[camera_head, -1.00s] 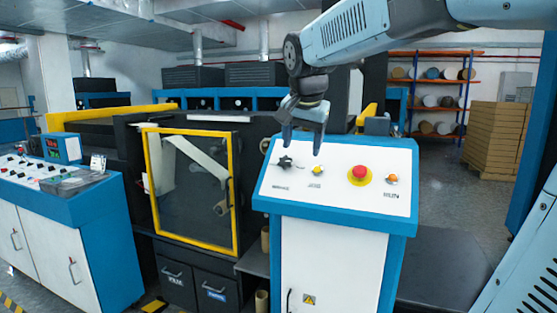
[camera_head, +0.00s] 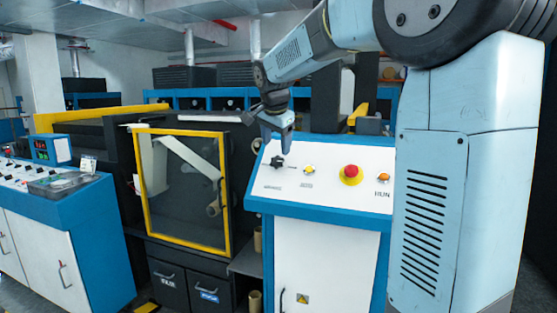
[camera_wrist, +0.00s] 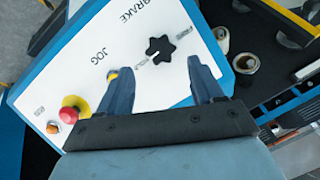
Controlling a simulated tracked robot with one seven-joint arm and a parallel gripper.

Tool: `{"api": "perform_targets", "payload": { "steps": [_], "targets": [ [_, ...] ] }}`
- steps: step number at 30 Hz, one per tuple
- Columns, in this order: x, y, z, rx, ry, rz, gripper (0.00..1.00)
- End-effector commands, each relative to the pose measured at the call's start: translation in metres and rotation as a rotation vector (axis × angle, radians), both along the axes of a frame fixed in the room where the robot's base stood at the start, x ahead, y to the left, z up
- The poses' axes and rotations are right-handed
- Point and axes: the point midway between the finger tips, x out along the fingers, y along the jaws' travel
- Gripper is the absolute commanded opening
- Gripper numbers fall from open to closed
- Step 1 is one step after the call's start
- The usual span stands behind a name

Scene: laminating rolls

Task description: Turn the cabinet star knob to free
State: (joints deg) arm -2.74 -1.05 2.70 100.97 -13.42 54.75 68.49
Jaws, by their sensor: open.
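The black star knob (camera_head: 277,162) sits at the left end of the white sloped panel (camera_head: 330,180) on the blue and white cabinet. In the wrist view the star knob (camera_wrist: 160,49) lies on the panel beside the word BRAKE, beyond the fingertips. My gripper (camera_head: 277,140) is just above the knob in the head view. In the wrist view my gripper (camera_wrist: 160,72) is open, its two blue fingers apart with nothing between them. The knob looks clear of both fingers. A small pointer mark shows beside the knob; its setting label is too small to read.
A yellow lamp or button (camera_head: 310,170), a red mushroom button (camera_head: 350,174) and an orange button (camera_head: 383,178) share the panel right of the knob. A yellow-framed machine door (camera_head: 142,200) stands left of the cabinet.

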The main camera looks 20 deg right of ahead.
Motion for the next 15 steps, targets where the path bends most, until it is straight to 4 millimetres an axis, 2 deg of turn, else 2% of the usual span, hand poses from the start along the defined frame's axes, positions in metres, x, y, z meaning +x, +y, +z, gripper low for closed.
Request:
{"api": "perform_targets", "payload": {
  "steps": [3,9,15],
  "targets": [
    [0.009,-0.004,-0.020,0.000,0.004,-0.001,0.66],
    [0.023,-0.008,-0.046,-0.001,0.003,0.000,0.66],
    [0.029,-0.011,-0.059,-0.001,0.002,0.000,0.66]
  ]
}}
